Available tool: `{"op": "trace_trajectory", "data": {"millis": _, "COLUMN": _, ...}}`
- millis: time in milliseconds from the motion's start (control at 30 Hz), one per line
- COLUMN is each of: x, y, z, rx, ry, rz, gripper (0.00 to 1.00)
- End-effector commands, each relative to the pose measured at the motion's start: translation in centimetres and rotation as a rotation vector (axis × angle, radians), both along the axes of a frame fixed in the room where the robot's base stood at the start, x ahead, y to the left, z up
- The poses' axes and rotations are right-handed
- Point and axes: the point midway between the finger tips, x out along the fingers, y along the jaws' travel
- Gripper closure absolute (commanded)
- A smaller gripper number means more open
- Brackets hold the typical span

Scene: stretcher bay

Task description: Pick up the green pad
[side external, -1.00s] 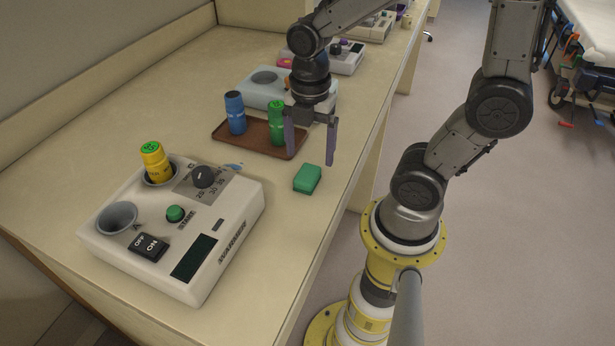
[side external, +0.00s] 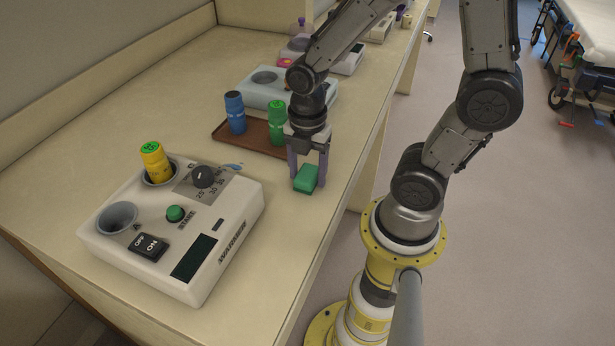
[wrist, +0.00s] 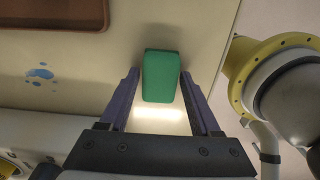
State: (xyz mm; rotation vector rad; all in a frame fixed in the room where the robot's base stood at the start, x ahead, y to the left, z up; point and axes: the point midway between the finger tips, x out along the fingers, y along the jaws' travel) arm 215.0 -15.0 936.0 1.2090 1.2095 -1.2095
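The green pad (side external: 307,179) is a small rounded block lying on the bench top near its right edge. My gripper (side external: 308,180) is lowered around it, with one finger on each side. In the wrist view the green pad (wrist: 161,77) sits between the tips of my gripper (wrist: 160,78). A narrow gap shows between the pad and each finger, so the gripper is open and not clamped on it. The pad's underside is hidden.
A brown tray (side external: 228,137) behind the pad holds a blue bottle (side external: 235,112) and a green bottle (side external: 277,122). A white warmer (side external: 215,249) with a yellow bottle (side external: 154,161) stands at the left front. A small blue spill (wrist: 40,74) marks the bench. The bench edge is close on the right.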

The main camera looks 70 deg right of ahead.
Motion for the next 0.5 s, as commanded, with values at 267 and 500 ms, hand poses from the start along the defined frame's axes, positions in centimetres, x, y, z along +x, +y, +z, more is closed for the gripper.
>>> {"op": "trace_trajectory", "data": {"millis": 267, "x": 0.01, "y": 0.0, "z": 0.03, "rx": 0.0, "ry": 0.0, "rz": 0.0, "gripper": 0.88}}
{"op": "trace_trajectory", "data": {"millis": 500, "x": 0.02, "y": 0.0, "z": 0.03, "rx": 0.0, "ry": -0.001, "rz": 0.0, "gripper": 1.0}}
